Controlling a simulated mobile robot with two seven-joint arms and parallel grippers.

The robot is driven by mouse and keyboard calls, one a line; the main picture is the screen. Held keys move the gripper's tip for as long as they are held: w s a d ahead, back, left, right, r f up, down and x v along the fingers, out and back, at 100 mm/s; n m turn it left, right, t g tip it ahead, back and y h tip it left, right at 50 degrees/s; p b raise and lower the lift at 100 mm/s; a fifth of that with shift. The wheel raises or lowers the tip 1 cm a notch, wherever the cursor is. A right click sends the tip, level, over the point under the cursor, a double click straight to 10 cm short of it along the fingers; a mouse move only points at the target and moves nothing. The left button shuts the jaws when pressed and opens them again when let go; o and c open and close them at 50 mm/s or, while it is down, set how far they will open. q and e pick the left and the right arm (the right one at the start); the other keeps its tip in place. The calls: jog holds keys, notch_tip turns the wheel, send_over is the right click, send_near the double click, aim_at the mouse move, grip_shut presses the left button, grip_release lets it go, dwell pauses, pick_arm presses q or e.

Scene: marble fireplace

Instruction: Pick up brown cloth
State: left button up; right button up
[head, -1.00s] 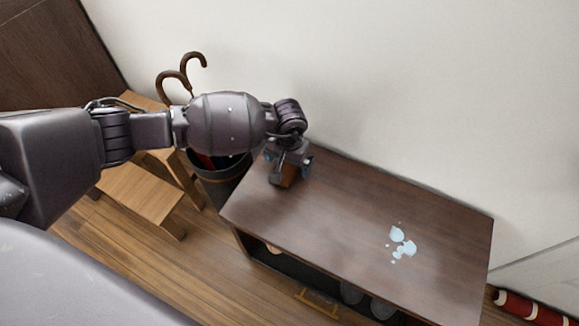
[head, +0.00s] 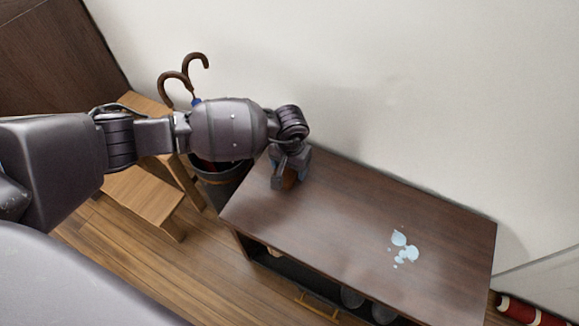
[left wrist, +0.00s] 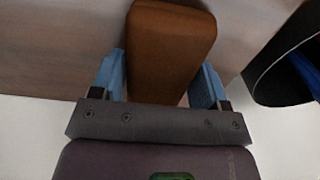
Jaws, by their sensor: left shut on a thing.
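The brown cloth (left wrist: 170,45) is a thick rounded block in the left wrist view, between the blue finger pads of my left gripper (left wrist: 160,88). In the head view my left gripper (head: 287,180) is low over the left end of the dark wooden table (head: 340,220), and a bit of the brown cloth (head: 289,179) shows between its fingers. My left gripper is shut on the cloth. I cannot tell whether the cloth still touches the table top. My right gripper is not in view.
A pale blue spill (head: 404,247) lies on the table's right half. A dark umbrella stand (head: 222,184) with curved handles (head: 184,77) stands left of the table. A wooden step stool (head: 145,197) is farther left. The wall runs behind the table.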

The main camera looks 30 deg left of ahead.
pick_arm(q)
jog(key=r+p, duration=0.1)
jog(key=r, duration=0.2)
jog(key=r+p, duration=0.1)
jog(key=r, duration=0.3)
jog(key=r+p, duration=0.1)
jog(key=r, duration=0.2)
jog(key=shift+w+r, duration=0.15)
jog(key=shift+w, duration=0.1)
notch_tip(320, 180, up, 10)
jog(key=p, duration=0.2)
jog(key=shift+s+p, duration=0.25)
jog(key=shift+p, duration=0.15)
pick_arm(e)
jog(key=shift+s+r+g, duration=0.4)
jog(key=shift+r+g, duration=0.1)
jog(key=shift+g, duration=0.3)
